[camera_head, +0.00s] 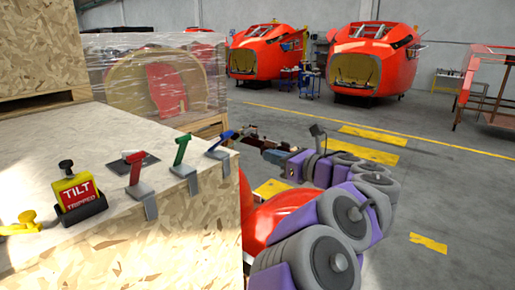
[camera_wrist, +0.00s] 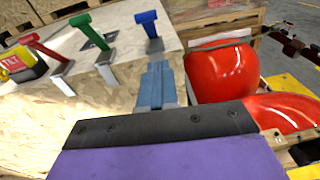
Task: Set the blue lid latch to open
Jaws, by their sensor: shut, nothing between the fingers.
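The blue lid latch (camera_head: 221,140) sits at the right end of a row of latches on the wooden crate's top edge. Its blue handle tilts up from a grey bracket. In the wrist view the blue latch (camera_wrist: 149,26) stands just beyond my fingertips. My gripper (camera_wrist: 158,68) is shut and empty, with its fingers pointing toward the latch's bracket. A gap seems to show between them, but contact is hard to judge. In the head view my gripper (camera_head: 246,133) is small and dark, just right of the blue latch.
A green latch (camera_head: 181,150) and a red latch (camera_head: 134,168) stand left of the blue one. A yellow and red tilt indicator (camera_head: 76,194) is farther left. The crate top (camera_head: 90,140) is flat. A glossy red nosecone (camera_wrist: 220,72) lies close right of the crate.

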